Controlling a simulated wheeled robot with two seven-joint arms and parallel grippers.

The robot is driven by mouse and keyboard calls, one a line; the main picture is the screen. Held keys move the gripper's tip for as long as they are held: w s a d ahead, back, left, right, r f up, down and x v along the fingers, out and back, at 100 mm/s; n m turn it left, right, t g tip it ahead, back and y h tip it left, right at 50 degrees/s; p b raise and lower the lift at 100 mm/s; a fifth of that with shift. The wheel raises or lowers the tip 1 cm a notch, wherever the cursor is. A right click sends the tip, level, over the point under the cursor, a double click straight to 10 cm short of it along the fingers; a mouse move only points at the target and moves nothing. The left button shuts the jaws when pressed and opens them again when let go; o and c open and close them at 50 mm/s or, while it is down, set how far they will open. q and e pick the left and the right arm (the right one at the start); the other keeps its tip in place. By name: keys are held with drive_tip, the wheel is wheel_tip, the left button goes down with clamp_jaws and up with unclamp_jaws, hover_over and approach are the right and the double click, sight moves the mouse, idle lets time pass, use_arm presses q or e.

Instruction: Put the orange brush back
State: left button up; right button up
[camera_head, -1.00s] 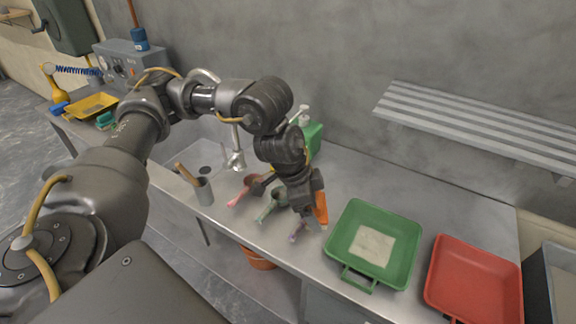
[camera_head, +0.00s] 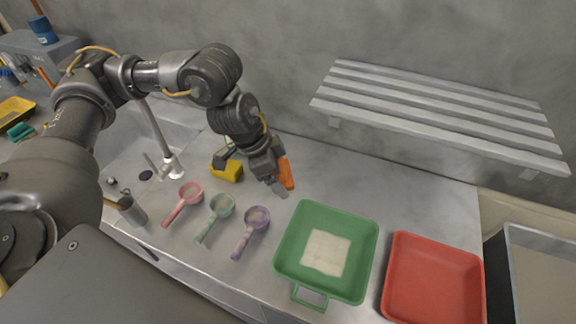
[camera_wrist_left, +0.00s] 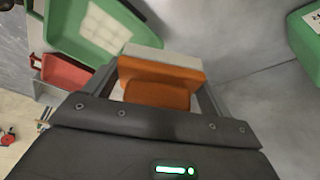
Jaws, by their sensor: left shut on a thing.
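The orange brush (camera_head: 287,173) is between the fingers of my left gripper (camera_head: 273,180), above the metal worktop (camera_head: 330,175) and up and left of the green tub (camera_head: 365,262). In the left wrist view the orange brush (camera_wrist_left: 158,94) sits across the shut jaws, its pale grey edge facing away from the gripper. The green tub also shows in the left wrist view (camera_wrist_left: 70,38), beyond the fingers. My right gripper is not in view.
Pink (camera_head: 191,191), green (camera_head: 220,205) and purple (camera_head: 256,218) scoops lie left of the green tub. A yellow block (camera_head: 230,172) is behind them. A red tub (camera_head: 435,280) stands at right, a slatted shelf (camera_head: 430,110) on the wall. Worktop behind the green tub is clear.

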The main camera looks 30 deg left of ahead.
use_arm(q)
drive_tip(key=s+a+f+m+p, duration=0.1)
drive_tip(key=s+a+f+m, duration=0.1)
drive_tip(key=a, duration=0.7)
drive_tip(key=shift+g, duration=0.3)
drive_tip(key=w+f, duration=0.3)
drive_tip(key=w, duration=0.1)
drive_tip(key=w+d+f, duration=0.1)
drive_tip(key=w+f, duration=0.2)
drive_tip(key=w, duration=0.2)
drive_tip(key=w+d+f, duration=0.1)
drive_tip(key=w+f, duration=0.2)
drive_tip(key=w, duration=0.1)
drive_tip(key=shift+w+d, duration=0.15)
drive_tip(key=shift+w, duration=0.05)
drive_tip(key=shift+w+f, duration=0.15)
drive_tip(key=shift+w, duration=0.05)
wheel_tip(320, 180, down, 3)
drive_tip(key=shift+w+d+f, duration=0.1)
drive_tip(key=shift+f, duration=0.15)
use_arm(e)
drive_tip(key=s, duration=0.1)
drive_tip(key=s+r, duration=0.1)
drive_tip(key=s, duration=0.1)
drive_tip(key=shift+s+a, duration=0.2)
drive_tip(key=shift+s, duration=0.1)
